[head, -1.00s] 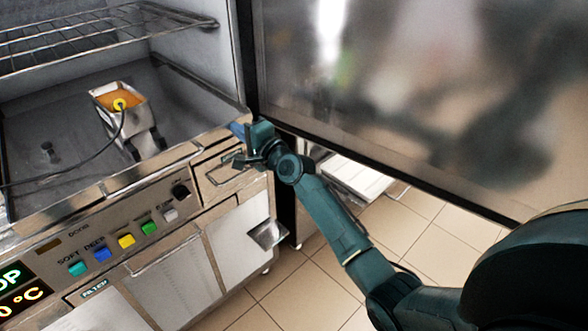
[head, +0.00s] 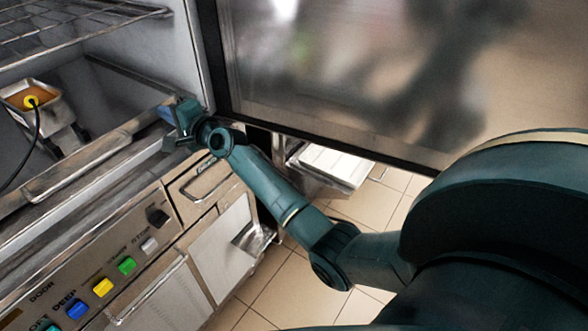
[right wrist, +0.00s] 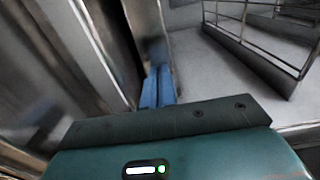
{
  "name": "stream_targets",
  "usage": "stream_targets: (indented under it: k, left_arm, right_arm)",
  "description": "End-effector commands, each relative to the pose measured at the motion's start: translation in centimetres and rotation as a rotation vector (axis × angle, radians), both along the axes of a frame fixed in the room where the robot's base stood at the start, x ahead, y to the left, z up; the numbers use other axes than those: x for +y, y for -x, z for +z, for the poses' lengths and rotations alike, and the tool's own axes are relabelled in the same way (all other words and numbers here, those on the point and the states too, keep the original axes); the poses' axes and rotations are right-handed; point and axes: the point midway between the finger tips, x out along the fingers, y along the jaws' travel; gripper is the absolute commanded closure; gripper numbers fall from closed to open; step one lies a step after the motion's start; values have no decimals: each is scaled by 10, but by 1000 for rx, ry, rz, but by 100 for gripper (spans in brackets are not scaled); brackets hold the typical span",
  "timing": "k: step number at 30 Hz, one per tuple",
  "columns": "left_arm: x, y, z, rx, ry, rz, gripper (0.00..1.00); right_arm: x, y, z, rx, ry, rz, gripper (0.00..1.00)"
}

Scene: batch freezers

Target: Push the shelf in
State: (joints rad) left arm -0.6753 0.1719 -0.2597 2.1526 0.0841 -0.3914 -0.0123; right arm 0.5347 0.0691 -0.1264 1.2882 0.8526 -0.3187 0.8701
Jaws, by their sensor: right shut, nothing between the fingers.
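The wire shelf (head: 82,38) is at the upper left in the head view, inside the open steel cabinet. Its right front corner shows beside the cabinet's side wall, and its left part is cut off by the frame. My right gripper (head: 167,113) is shut and empty, with blue fingertips. It is at the right end of the cabinet opening, just inside the side wall, lower than the shelf and apart from it. In the right wrist view the blue fingers (right wrist: 158,87) are together beside a metal upright. Metal bars (right wrist: 250,52) show at the upper right there. My left gripper is not in view.
The cabinet door (head: 330,90) stands open at the right. A control panel with coloured buttons (head: 103,287) is below. A drawer handle (head: 208,180) sticks out under my right gripper.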

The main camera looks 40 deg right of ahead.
Motion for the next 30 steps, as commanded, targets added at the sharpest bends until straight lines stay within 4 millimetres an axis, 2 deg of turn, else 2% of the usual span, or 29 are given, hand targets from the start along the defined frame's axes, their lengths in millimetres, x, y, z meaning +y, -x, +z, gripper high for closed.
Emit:
stream_targets:
  k: [30]
  left_arm:
    - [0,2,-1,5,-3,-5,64]
  right_arm:
    - [2,-2,6,-11,-6,-2,100]
